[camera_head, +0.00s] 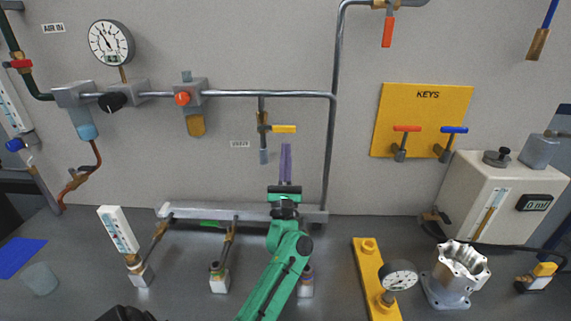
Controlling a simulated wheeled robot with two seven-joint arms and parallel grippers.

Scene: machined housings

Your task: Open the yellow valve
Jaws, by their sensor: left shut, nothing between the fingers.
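A valve with a yellow lever (284,129) sits on a short vertical pipe that hangs from the horizontal wall pipe. Its lever points sideways to the right from the brass body (262,122). My left gripper (286,146) comes up from the bottom on the green arm. Its purple fingers are together and empty, with their tips just below the yellow lever in the picture. I cannot tell whether they touch it. Another small valve with a yellow handle (545,268) is at the lower right on the bench. My right gripper is not in view.
A metal pipe (330,160) runs down the wall right of the lever. A red knob (182,98) and a gauge (110,42) are on the left. A yellow KEYS board (425,110) hangs on the right. Below stand a machined housing (455,274) and a metal manifold (185,210).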

